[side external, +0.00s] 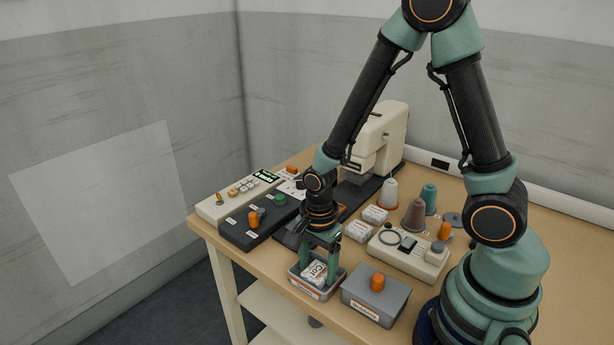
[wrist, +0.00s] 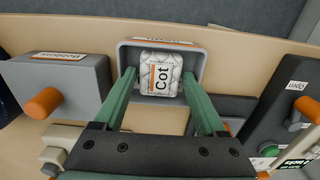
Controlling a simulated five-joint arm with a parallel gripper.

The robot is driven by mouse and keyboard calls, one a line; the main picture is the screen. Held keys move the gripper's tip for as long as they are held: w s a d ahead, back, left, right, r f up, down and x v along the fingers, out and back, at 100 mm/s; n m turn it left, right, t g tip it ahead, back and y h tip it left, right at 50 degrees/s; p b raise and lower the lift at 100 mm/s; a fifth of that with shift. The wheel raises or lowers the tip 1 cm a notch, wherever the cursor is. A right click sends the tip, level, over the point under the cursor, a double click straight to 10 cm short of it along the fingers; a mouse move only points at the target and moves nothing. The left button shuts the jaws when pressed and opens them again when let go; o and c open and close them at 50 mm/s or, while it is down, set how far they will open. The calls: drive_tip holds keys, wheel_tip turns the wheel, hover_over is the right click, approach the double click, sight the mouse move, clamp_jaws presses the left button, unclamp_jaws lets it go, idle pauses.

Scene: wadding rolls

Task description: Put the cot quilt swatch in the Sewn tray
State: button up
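The cot quilt swatch (side external: 314,272) is a white quilted pad with a "Cot" label and an orange stripe. It lies inside a small grey tray (side external: 328,292) at the table's front edge. The tray's orange-and-white label is too small to read. In the wrist view the swatch (wrist: 161,80) sits within the tray walls (wrist: 202,62). My gripper (side external: 319,267) points down over the tray. In the wrist view my gripper (wrist: 160,76) is open, one green finger on each side of the swatch with a gap to both.
A grey box (side external: 372,300) with an orange knob stands right beside the tray. Two other white pads (side external: 375,214) (side external: 357,231) lie behind. A cream panel (side external: 408,253), thread cones (side external: 414,214), a sewing machine (side external: 378,140) and a dark switch box (side external: 255,224) crowd around.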

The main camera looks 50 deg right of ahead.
drive_tip(key=shift+r, duration=0.1)
wheel_tip(320, 180, up, 12)
wheel_tip(320, 180, up, 6)
drive_tip(key=n+t, duration=0.2)
drive_tip(key=n, duration=0.5)
hover_over(317, 271)
drive_tip(key=d, duration=0.1)
wheel_tip(317, 271, up, 6)
drive_tip(key=s+d+n+t, duration=0.1)
drive_tip(key=d+n+t, duration=0.1)
drive_tip(key=n, duration=0.9)
drive_tip(key=shift+s+t, duration=0.2)
drive_tip(key=shift+t, duration=0.6)
